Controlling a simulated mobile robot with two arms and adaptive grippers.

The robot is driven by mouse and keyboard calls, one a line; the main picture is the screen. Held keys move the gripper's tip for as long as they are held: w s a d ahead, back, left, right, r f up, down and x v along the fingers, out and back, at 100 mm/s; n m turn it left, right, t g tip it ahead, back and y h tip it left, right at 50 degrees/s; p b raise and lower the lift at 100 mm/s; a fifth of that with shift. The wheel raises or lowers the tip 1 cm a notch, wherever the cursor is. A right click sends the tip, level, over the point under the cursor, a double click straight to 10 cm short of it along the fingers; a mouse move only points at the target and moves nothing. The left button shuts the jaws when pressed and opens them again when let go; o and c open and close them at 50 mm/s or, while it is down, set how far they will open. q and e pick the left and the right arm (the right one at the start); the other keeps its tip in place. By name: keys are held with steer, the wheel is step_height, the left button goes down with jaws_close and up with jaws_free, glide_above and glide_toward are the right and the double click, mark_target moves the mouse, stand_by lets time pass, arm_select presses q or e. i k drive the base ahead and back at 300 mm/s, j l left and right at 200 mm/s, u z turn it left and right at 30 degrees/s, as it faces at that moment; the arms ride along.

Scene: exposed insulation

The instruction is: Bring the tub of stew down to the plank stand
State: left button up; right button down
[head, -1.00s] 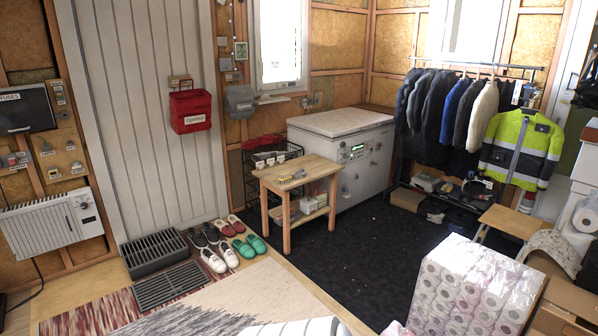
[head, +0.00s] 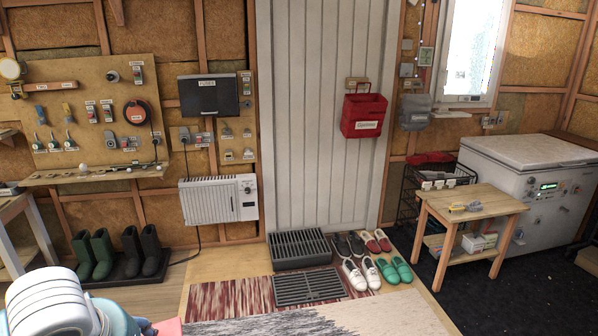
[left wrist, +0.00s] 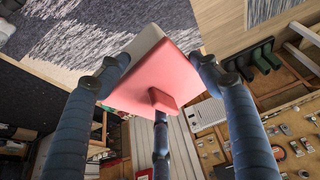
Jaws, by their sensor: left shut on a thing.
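My left gripper (left wrist: 158,82) is shut on a pinkish-red object with a pale side, which I take to be the tub of stew (left wrist: 165,72). Dark blue fingers stand on either side of it, and a third finger shows below it. In the head view, only a pink corner of the tub (head: 169,327) shows at the bottom edge, beside my left arm. The tub's contents cannot be seen. A light wooden two-tier stand (head: 490,199) is at the right, with small items on it; I cannot tell whether it is the plank stand. My right gripper is not in view.
A white chest freezer (head: 545,195) stands behind the wooden stand. Shoes (head: 375,272) and a dark slatted boot tray (head: 300,250) are by the white door. Boots (head: 120,254) stand at left below a tool board (head: 95,115). The rug (head: 370,315) in front is clear.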

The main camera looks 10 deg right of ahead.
mark_target(487, 199)
steer(key=i+z, duration=0.3)
steer(key=i, duration=0.2)
steer(key=i+z, duration=0.25)
steer(key=i, duration=0.2)
steer(key=i+j+z, duration=0.1)
steer(key=i+z, duration=0.2)
steer(key=i, duration=0.2)
steer(key=i+j+z, duration=0.3)
steer(key=i, duration=0.15)
steer(key=i+l+z, duration=0.4)
steer(key=i, duration=0.25)
steer(key=i+z, duration=0.45)
steer(key=i, duration=0.2)
steer(key=i+j+z, duration=0.2)
steer(key=i+z, duration=0.2)
steer(key=i, duration=0.25)
steer(key=i+j, duration=0.15)
steer(key=i, duration=0.6)
steer(key=i+j, duration=0.15)
steer(key=i, duration=0.55)
